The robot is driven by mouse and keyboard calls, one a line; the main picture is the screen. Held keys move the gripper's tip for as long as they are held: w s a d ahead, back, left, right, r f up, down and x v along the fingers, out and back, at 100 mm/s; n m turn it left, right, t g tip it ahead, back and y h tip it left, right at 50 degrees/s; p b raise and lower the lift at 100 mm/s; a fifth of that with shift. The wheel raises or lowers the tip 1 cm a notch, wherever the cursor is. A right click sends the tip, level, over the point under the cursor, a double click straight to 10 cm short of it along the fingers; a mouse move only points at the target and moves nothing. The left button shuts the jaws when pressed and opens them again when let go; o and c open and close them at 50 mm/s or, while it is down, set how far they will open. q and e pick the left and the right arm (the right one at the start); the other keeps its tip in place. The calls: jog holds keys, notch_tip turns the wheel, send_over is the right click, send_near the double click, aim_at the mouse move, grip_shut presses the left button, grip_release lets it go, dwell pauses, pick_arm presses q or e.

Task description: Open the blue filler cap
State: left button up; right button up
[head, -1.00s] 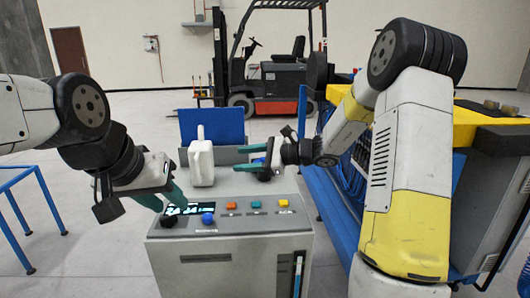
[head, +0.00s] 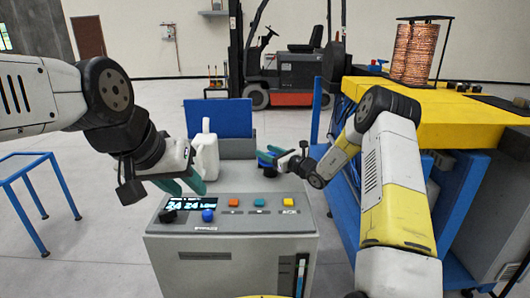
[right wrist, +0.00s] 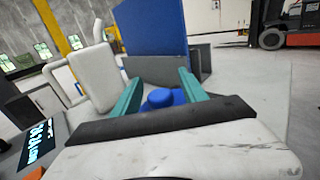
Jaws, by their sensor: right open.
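The blue filler cap (right wrist: 160,98) is a small round blue knob on a blue base, seen in the right wrist view between the teal fingers of my right gripper (right wrist: 160,92). The fingers are apart on either side of it, with visible gaps. In the head view my right gripper (head: 268,155) is at the back right of the grey machine (head: 230,250), and it largely hides the cap. My left gripper (head: 184,186) is open and empty above the machine's control panel, near the display.
A white jug (head: 206,158) stands left of the cap, before an upright blue panel (head: 219,119). The control panel has a black knob (head: 168,216), a blue knob (head: 208,216) and coloured buttons. A yellow-topped bench (head: 440,110) with a copper coil (head: 414,52) stands at right.

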jog(key=shift+w+a, duration=0.3)
jog(key=shift+a, duration=0.05)
grip_shut()
dwell(1.2)
